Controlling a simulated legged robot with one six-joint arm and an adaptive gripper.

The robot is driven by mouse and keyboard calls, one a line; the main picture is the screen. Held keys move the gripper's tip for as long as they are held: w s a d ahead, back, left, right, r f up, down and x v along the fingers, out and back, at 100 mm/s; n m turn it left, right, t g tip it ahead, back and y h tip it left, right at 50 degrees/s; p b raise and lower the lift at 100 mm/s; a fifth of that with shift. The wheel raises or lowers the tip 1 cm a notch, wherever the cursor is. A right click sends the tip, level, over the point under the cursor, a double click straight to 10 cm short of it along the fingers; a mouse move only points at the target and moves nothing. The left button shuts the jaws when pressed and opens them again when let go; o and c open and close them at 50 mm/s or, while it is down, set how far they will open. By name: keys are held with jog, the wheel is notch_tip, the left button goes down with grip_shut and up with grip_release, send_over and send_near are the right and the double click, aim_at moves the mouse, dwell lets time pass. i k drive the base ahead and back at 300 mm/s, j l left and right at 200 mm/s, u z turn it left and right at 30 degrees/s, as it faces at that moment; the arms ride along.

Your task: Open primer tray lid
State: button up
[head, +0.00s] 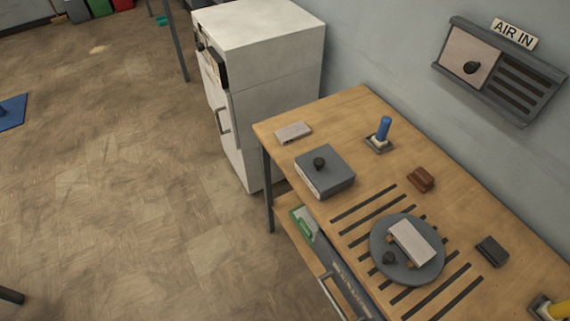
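A low grey box (325,174) with a flat grey lid and a dark round knob (319,163) on top sits near the left end of the wooden workbench. It looks like the primer tray, but I see no label on it. The lid lies flat on the pale lower body and looks closed. My gripper is not in this view, so its distance from the box cannot be told.
The workbench (359,101) also bears a pale block (293,132), a blue-handled tool (383,130) in a square holder, a brown block (421,179), a round grey plate (380,247) and a dark block (491,251). A white cabinet (280,95) stands beside it. Open floor (120,180) lies left.

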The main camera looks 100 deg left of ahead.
aim_at(326, 162)
jog(key=u, duration=2.9)
jog(key=i+j+u, duration=0.15)
jog(key=i+j, duration=0.4)
